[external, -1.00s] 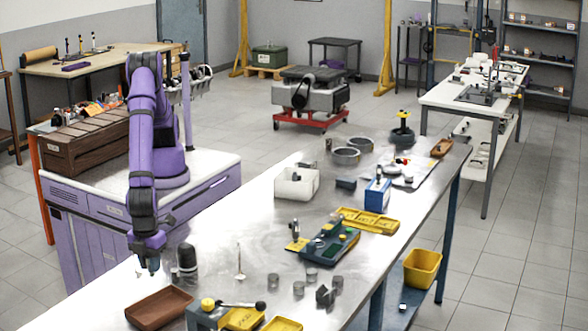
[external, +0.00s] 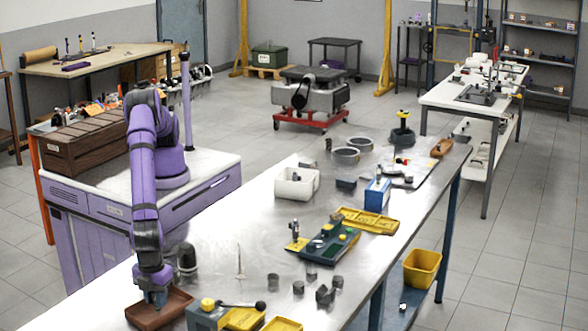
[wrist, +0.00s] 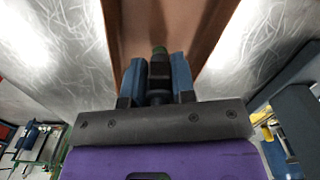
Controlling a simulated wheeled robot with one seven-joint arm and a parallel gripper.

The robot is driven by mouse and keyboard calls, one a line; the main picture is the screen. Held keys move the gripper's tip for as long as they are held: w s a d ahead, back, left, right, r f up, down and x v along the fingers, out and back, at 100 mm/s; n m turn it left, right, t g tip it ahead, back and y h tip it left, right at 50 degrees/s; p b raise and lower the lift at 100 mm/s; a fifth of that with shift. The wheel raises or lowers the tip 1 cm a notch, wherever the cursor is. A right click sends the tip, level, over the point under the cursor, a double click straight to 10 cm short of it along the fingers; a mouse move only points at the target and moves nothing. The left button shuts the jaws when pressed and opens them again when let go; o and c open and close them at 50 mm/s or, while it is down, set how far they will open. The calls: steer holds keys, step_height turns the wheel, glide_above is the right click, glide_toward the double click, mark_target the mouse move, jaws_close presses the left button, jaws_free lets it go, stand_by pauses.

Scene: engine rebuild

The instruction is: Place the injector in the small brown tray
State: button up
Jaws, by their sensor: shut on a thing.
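The small brown tray (external: 140,317) lies at the near left end of the steel bench. My gripper (external: 157,300) is low over the tray, pointing down. I cannot tell whether the injector touches the tray floor. In the external view the injector is hidden by the fingers.
Right of the tray stand a grey-blue box with a yellow knob (external: 207,304) and yellow trays (external: 245,318). A dark cylinder (external: 187,258) stands close behind my gripper. Small grey cylinders (external: 273,282) and a thin upright rod (external: 239,262) are further right.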

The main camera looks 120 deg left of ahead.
steer(key=shift+f, duration=0.3)
steer(key=o, duration=0.9)
steer(key=shift+r, duration=0.1)
